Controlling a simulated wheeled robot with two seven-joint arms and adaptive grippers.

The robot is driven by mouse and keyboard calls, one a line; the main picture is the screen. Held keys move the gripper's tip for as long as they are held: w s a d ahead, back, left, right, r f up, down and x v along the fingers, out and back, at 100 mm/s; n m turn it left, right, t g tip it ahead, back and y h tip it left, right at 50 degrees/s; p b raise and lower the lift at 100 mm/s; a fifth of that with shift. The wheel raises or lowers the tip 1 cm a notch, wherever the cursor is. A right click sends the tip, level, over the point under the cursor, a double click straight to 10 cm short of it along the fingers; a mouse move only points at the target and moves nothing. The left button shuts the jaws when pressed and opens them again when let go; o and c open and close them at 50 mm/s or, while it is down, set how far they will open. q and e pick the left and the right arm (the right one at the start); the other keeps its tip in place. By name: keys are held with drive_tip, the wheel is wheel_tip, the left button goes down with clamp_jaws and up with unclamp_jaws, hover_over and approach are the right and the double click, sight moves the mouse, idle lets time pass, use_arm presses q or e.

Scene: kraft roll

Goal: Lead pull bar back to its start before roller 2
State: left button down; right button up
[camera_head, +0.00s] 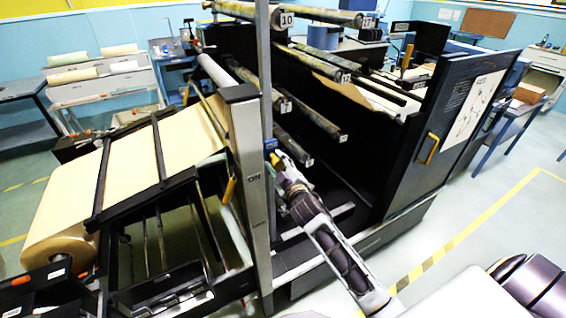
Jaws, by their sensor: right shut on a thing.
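My right arm reaches in from the lower right, and its gripper (277,157) is at the tall upright post, beside a small blue fitting (270,145). The gripper is shut on what appears to be the end of the pull bar. The bar itself is mostly hidden by the post and my gripper. A wide sheet of brown kraft paper (135,155) runs from the kraft roll (60,240) at the lower left up to the post. I cannot read which roller is roller 2. My left gripper is not in view.
A yellow handle (429,148) sits on the panel. Floor is clear around the yellow stripe (470,228) at right.

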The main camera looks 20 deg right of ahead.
drive_tip(key=a+f+b, duration=0.1)
drive_tip(key=a, duration=0.1)
drive_tip(key=a+f+b, duration=0.2)
drive_tip(key=shift+s+a+f, duration=0.2)
drive_tip(key=shift+f, duration=0.1)
drive_tip(key=o, duration=1.7)
drive_tip(key=shift+a, duration=0.1)
drive_tip(key=shift+o, duration=0.2)
drive_tip(key=shift+s, duration=0.2)
drive_tip(key=s, duration=0.8)
drive_tip(key=shift+s+d+r+p, duration=0.2)
drive_tip(key=shift+s+d+p, duration=0.05)
drive_tip(key=shift+p, duration=0.1)
